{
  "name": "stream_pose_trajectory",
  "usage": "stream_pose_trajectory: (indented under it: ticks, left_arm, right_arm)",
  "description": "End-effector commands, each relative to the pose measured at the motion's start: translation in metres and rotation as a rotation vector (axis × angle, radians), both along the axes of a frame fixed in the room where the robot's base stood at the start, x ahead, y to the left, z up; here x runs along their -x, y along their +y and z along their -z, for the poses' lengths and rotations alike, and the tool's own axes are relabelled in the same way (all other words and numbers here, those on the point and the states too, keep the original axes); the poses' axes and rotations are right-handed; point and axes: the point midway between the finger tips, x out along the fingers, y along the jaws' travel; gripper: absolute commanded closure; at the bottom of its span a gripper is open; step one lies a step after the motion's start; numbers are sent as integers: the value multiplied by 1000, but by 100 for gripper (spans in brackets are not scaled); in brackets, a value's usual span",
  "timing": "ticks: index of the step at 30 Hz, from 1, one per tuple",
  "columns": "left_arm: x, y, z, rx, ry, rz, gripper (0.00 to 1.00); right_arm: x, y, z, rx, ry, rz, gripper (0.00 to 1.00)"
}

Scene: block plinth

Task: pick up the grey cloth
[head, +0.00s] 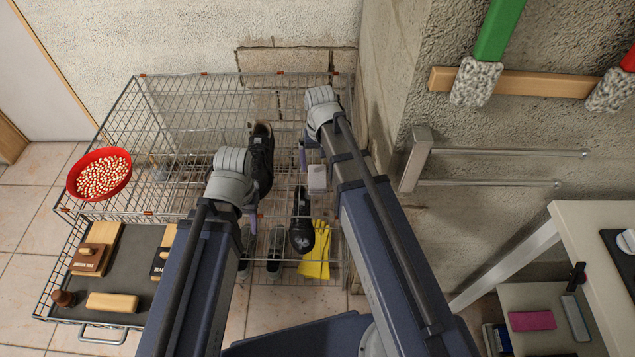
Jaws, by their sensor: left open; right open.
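I cannot make out a grey cloth for certain in the head view; it may be hidden behind my arms or the rack. My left gripper (252,220) is mostly hidden by its own wrist, beside a black shoe (263,160) at the wire rack. My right gripper (309,168) is partly hidden by its arm, above the rack's right part, near another black shoe (302,222). Both grippers are open, and I see nothing held in either.
The wire rack (150,118) carries a red bowl (122,177) of pale pieces at its left. A dark tray (125,275) with wooden items sits below. Grey shoes (275,250) and yellow gloves (316,252) lie lower. A wall rail (500,152) and white table (585,225) stand right.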

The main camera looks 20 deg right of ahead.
Motion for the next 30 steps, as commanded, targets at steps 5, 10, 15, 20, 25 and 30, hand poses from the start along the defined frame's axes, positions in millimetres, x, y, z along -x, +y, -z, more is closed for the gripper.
stream_pose_trajectory:
  ticks: [5,10,15,20,25,30]
  left_arm:
    - [0,0,11,0,0,0,50]
    - [0,0,15,0,0,0,50]
    - [0,0,32,0,0,0,50]
    - [0,0,53,0,0,0,50]
    - [0,0,64,0,0,0,50]
    - [0,0,61,0,0,0,50]
  right_arm:
    - [0,1,11,0,0,-1,0]
    - [-1,1,15,0,0,-1,0]
    - [-2,4,32,0,0,-2,0]
    - [-4,7,53,0,0,-1,0]
    - [-4,7,63,0,0,-1,0]
    - [-4,6,61,0,0,-1,0]
